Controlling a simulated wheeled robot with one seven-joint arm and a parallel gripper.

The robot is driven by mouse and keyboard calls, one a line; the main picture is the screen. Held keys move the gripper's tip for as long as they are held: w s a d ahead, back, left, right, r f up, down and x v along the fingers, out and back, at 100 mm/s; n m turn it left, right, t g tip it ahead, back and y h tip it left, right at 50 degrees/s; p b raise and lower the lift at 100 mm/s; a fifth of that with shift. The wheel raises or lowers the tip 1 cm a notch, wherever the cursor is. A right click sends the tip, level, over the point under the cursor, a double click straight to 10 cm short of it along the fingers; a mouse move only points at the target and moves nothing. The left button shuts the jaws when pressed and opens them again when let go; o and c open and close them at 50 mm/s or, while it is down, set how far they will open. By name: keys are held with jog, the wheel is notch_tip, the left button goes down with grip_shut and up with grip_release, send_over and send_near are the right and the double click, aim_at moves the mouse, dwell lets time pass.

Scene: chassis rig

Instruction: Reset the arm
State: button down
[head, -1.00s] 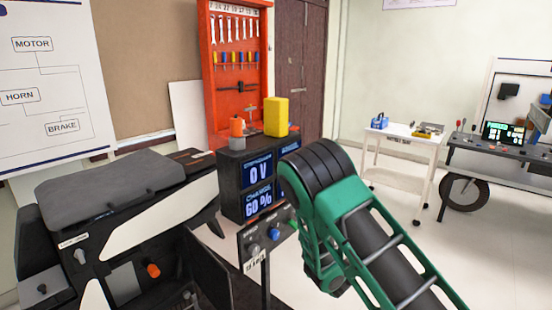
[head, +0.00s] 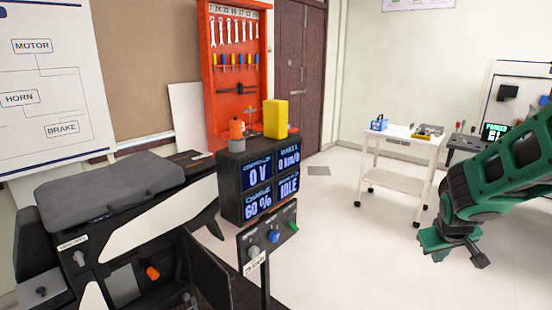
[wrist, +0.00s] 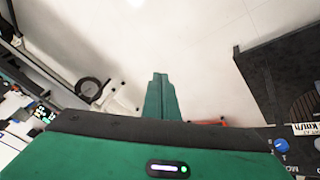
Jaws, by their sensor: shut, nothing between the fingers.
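My green and black arm (head: 500,180) reaches in from the right edge in the head view, bent at a dark joint. Its lower end hangs over the open floor, left of the bench at the far right. In the wrist view my gripper (wrist: 160,76) shows as two green fingers close together, with nothing between them. It points over pale floor and touches nothing that I can see.
A control post (head: 267,237) stands before a black display box (head: 232,160) showing 0 V, 60 % and IDLE. The dark chassis rig (head: 120,235) fills the lower left. A white trolley (head: 398,186) stands behind my arm. Floor between rig and trolley is clear.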

jog(key=s+a+r+m+g+y, duration=0.1)
jog(key=s+r+m+g+y, duration=0.1)
jog(key=s, duration=1.2)
jog(key=s+a+r+m+g+y, duration=0.1)
jog(key=s+r+m+g, duration=0.2)
jog(key=s, duration=1.1)
jog(key=shift+s+a+r+m+y, duration=0.25)
jog(key=shift+a+r+m+y, duration=0.2)
jog(key=shift+m, duration=0.35)
